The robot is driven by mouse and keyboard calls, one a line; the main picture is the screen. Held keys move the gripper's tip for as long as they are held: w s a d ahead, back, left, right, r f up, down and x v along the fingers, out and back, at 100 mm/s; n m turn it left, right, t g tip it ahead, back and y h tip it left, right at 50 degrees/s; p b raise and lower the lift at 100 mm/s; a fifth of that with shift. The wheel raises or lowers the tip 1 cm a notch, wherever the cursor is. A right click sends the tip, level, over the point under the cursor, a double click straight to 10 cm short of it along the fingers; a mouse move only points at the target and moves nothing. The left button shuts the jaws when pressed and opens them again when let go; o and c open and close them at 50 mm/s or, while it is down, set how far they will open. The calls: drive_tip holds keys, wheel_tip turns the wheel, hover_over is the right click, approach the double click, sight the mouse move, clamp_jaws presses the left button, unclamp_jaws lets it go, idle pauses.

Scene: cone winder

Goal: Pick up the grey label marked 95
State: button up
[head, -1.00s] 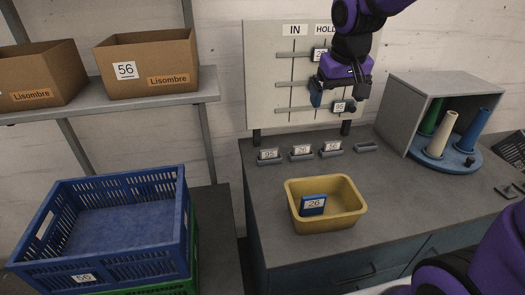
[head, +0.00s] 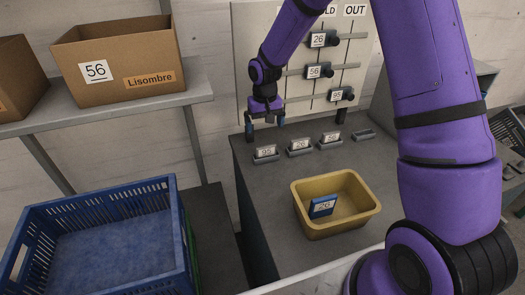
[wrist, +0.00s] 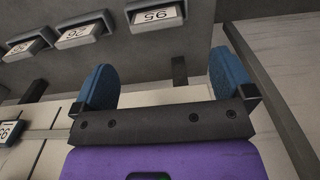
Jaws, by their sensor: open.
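The grey label marked 95 (head: 266,152) stands in the leftmost of a row of small holders on the grey counter. It also shows in the wrist view (wrist: 157,15), at the top edge, beyond my fingers. My gripper (head: 265,126) is at the lower left of the board, above and behind this label in the head view. Its two blue fingers are apart with nothing between them, and the wrist view shows the same gap (wrist: 165,78). The gripper is not touching the label.
Labels 26 (head: 299,145) and 56 (head: 330,138) stand to the right, then an empty holder (head: 364,134). The board (head: 246,80) has sliders marked 26, 56 and 95 (head: 337,95). A yellow bin (head: 340,222) holds a blue 26 label (head: 322,206). A blue crate (head: 170,215) is at left.

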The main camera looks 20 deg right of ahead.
sight(266, 148)
wheel_tip(266, 148, down, 5)
drive_tip(key=shift+f, duration=0.1)
drive_tip(key=shift+d+f, duration=0.15)
drive_tip(key=shift+f, duration=1.2)
drive_tip(key=shift+d+f, duration=0.1)
drive_tip(key=shift+f, duration=1.2)
drive_tip(key=c, duration=0.8)
